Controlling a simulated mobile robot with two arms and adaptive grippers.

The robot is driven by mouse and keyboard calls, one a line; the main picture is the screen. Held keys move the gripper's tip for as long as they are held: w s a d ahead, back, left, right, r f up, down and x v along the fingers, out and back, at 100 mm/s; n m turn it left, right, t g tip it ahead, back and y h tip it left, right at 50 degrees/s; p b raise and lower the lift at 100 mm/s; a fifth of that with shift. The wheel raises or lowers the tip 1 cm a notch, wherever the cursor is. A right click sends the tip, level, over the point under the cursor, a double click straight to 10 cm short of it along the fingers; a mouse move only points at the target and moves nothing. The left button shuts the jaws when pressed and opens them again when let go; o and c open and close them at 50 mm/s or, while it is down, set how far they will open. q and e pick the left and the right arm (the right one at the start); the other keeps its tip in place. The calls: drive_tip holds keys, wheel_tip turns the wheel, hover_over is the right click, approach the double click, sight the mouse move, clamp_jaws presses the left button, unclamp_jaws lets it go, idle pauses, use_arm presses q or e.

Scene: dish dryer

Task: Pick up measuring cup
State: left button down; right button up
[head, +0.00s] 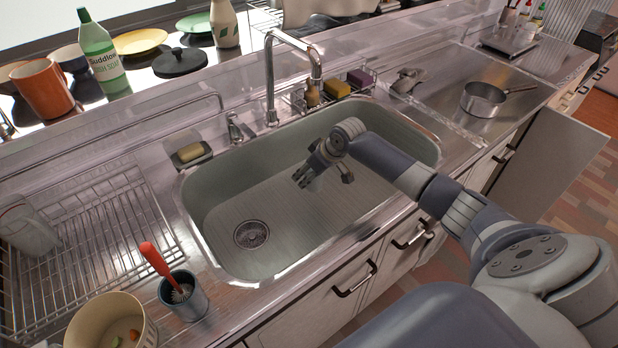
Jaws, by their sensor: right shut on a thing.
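My right gripper (324,172) reaches down into the sink basin, right of the drain. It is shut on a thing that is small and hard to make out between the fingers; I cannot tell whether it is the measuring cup. A clear container (28,228), which may be a measuring cup, lies on the wire dish rack at the far left, partly cut off by the picture's edge. My left gripper is not in view.
The sink (222,215) is otherwise empty around its drain (251,234). A brush holder (184,297) and a beige pot (104,326) stand at the front left. A saucepan (484,101) is on the right counter. A soap bottle (101,55) stands on the back ledge.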

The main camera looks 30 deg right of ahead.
drive_tip(key=shift+r, duration=0.9)
drive_tip(key=shift+r, duration=0.1)
